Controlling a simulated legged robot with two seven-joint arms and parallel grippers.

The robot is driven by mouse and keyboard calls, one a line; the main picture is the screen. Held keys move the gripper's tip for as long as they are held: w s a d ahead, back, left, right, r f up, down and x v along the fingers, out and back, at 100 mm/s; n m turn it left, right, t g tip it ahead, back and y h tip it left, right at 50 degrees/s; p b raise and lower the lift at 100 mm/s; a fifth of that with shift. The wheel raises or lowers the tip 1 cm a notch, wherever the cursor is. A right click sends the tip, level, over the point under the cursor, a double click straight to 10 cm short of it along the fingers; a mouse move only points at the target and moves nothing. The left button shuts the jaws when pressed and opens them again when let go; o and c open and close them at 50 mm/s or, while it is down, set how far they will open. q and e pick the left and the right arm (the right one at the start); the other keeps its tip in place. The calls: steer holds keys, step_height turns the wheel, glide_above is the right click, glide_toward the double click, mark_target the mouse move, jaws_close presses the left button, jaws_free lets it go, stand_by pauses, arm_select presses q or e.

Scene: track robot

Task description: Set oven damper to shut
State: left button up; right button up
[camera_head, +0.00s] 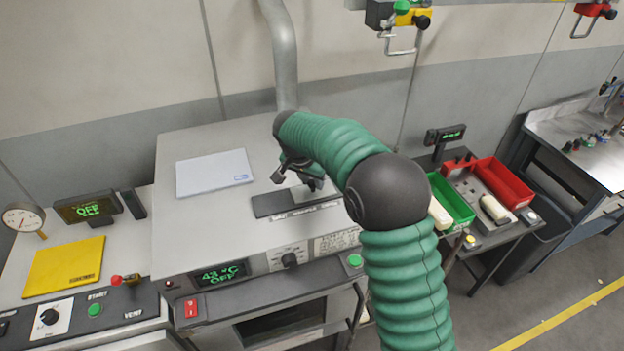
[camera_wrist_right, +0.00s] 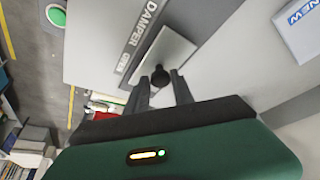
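The oven (camera_head: 205,235) has a damper on its grey top, with a dark label strip (camera_head: 270,206) in the head view. In the wrist view the strip (camera_wrist_right: 139,35) reads "DAMPER" and "OPEN". A pale metal damper plate (camera_wrist_right: 172,50) lies beside it and carries a black knob (camera_wrist_right: 160,76). My right gripper (camera_head: 300,174) is over the damper. Its two fingers (camera_wrist_right: 160,85) are apart, with the knob between or just beyond their tips; contact cannot be told. My arm partly hides the damper in the head view. My left gripper is not in view.
A pale notebook (camera_head: 214,172) lies on the oven top, left of the damper. A vertical pipe (camera_head: 284,55) rises behind. Red (camera_head: 503,182) and green (camera_head: 452,197) bins stand on a right-hand bench.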

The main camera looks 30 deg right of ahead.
steer(key=shift+w, duration=0.15)
steer(key=shift+c, duration=1.2)
steer(key=shift+d, duration=0.1)
jaws_close()
steer(key=shift+w+r, duration=0.1)
